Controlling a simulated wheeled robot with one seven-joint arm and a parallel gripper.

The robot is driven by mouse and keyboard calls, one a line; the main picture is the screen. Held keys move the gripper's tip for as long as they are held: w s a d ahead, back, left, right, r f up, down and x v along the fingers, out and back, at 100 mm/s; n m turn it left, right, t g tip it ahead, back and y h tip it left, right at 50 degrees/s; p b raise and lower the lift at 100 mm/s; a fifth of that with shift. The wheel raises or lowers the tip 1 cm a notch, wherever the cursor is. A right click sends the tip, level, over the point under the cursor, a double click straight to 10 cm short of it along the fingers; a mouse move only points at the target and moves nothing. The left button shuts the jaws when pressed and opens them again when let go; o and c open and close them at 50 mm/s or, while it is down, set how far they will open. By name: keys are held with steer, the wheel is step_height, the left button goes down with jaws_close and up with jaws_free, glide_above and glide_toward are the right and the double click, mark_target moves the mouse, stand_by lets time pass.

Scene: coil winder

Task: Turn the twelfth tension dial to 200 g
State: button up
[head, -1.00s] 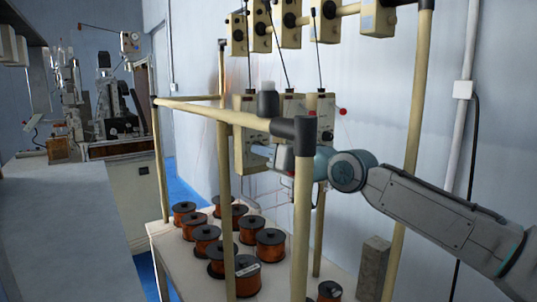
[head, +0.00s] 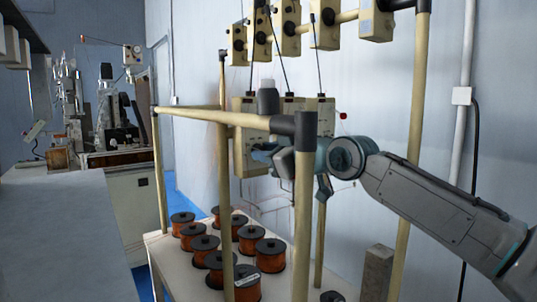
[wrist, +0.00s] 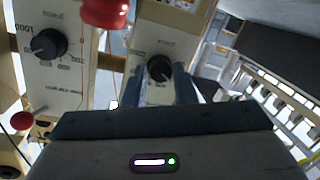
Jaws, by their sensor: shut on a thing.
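In the wrist view, a black dial (wrist: 159,68) with a pale pointer mark sits on a cream tension unit (wrist: 150,40) with a printed scale. My gripper (wrist: 168,77) has its two blue-grey fingers on either side of this dial and is shut on it. The scale figures around this dial are too small or hidden to read. In the head view my gripper (head: 262,152) reaches the lower row of tension units (head: 245,108), partly behind a frame post. The dial is hidden there, and I cannot tell the unit's number.
Another unit with a black dial (wrist: 48,44) stands to the left in the wrist view, with a red ball (wrist: 105,12) nearby. Cream frame posts (head: 304,215) stand close to my arm. Copper wire spools (head: 205,243) fill the table below. More tension units (head: 287,17) hang above.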

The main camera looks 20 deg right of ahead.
stand_by(0.4)
steer(key=o, duration=1)
steer(key=b+v, duration=0.1)
steer(key=v, duration=1.2)
steer(key=shift+s+d, duration=0.1)
steer(key=shift+s, duration=0.3)
steer(key=shift+r, duration=0.1)
